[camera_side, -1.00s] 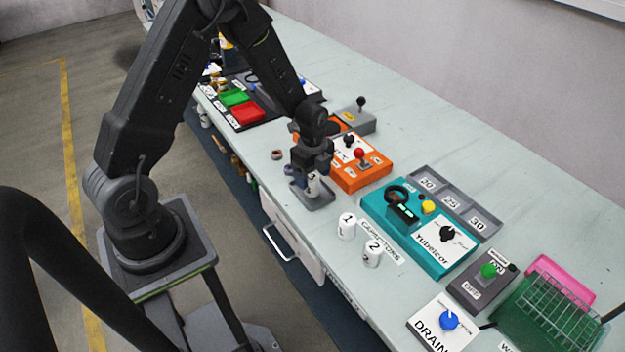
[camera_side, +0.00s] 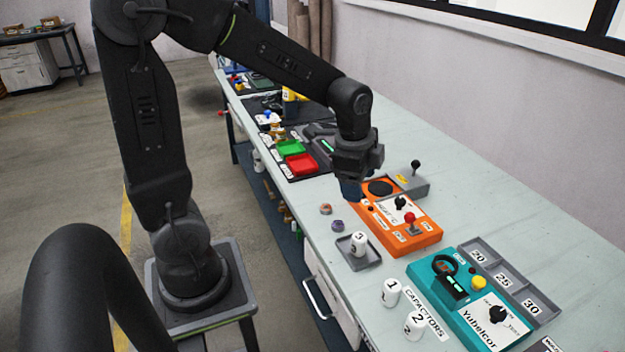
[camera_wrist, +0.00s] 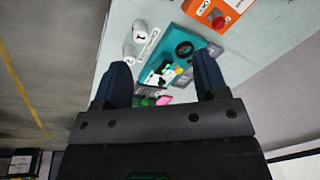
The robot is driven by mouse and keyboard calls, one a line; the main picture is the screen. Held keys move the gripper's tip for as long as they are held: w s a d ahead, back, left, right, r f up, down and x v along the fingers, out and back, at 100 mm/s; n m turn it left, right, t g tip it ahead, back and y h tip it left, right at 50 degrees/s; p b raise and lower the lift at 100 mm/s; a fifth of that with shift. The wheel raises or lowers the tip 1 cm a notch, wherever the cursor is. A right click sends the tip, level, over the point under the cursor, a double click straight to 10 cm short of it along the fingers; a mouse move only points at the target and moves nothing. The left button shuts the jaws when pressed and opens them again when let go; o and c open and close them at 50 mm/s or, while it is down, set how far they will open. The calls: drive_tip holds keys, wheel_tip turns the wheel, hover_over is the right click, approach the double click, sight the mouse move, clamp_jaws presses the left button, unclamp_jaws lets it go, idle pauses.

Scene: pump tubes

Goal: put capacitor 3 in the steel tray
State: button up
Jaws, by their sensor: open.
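Capacitor 3 (camera_side: 358,243), a white cylinder marked 3, stands in the small grey steel tray (camera_side: 372,262) near the front edge of the bench. My gripper (camera_side: 352,190) is above and behind the tray in the side view, clear of the capacitor. In the wrist view my gripper (camera_wrist: 160,85) shows two dark fingers spread apart with nothing between them. Capacitor 1 (camera_side: 391,291) and capacitor 2 (camera_side: 414,324) stand on the bench beside the CAPACITORS label (camera_side: 425,313). The tray is not clearly seen in the wrist view.
The orange box (camera_side: 418,235) with a red-knobbed lever is right of the tray. The teal Yubelcor box (camera_side: 470,310) and grey numbered bins (camera_side: 505,281) lie nearer the camera. Green and red trays (camera_side: 300,163) are farther back.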

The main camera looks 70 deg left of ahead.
drive_tip(key=s+d+r+n+t, duration=0.1)
drive_tip(key=s+d+r+n, duration=0.1)
drive_tip(key=s+n, duration=0.3)
drive_tip(key=s+d+r+n+t, duration=0.2)
drive_tip(key=s+r+n, duration=0.3)
drive_tip(key=s, duration=0.3)
drive_tip(key=shift+s+d+r, duration=0.15)
drive_tip(key=shift+d+r, duration=0.05)
drive_tip(key=shift+d, duration=0.45)
